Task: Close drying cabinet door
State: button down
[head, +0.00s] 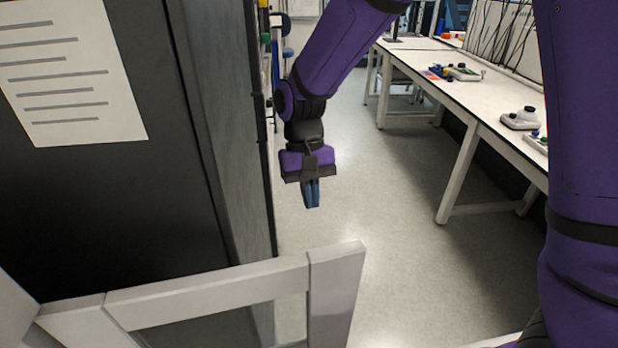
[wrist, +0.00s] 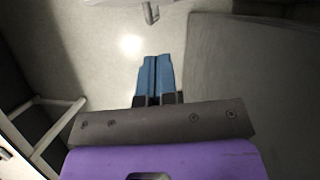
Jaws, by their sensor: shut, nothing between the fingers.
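A pale grey framed door (head: 336,285) with a see-through pane stands open across the bottom of the head view. I take it to be the drying cabinet door. Its free end reaches out past the dark cabinet side into the aisle. The cabinet body it belongs to is mostly out of view. My gripper (head: 312,194) hangs fingers down over the aisle, beyond the door and apart from it. Its blue fingers (wrist: 158,78) are together and empty. In the wrist view a pale edge with a small metal handle (wrist: 151,13) shows at the top, probably the door's.
A dark cabinet side (head: 110,170) with a paper sheet (head: 68,75) fills the left. A white bench (head: 490,105) with small instruments stands on the right, and its legs show in the wrist view (wrist: 60,135). The floor (head: 390,210) between is clear.

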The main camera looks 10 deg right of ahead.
jog(key=s+f, duration=0.3)
jog(key=s, duration=0.2)
jog(key=shift+s+d+f, duration=0.15)
jog(key=shift+d+f, duration=0.1)
jog(key=shift+d, duration=0.15)
